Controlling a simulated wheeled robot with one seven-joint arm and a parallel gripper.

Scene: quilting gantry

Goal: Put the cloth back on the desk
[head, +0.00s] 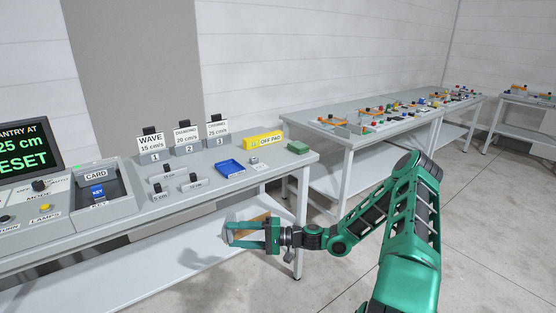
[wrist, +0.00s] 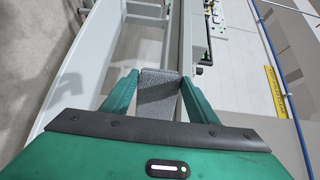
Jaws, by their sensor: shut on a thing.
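My gripper (head: 231,232) is in front of the desk (head: 222,191), below the level of its top and near its right end. It is shut on a grey, woven-looking piece that I take to be the cloth (wrist: 158,96). In the wrist view, the piece lies between the two green fingers (wrist: 160,78). In the head view, the fingers hide most of it. The cloth is off the desk top, held in the air.
On the desk stand a blue tray (head: 230,168), a green block (head: 299,147), a yellow OFF-PAD box (head: 263,140), labelled signs (head: 187,140) and small labelled blocks (head: 190,183). Another table (head: 330,133) stands right.

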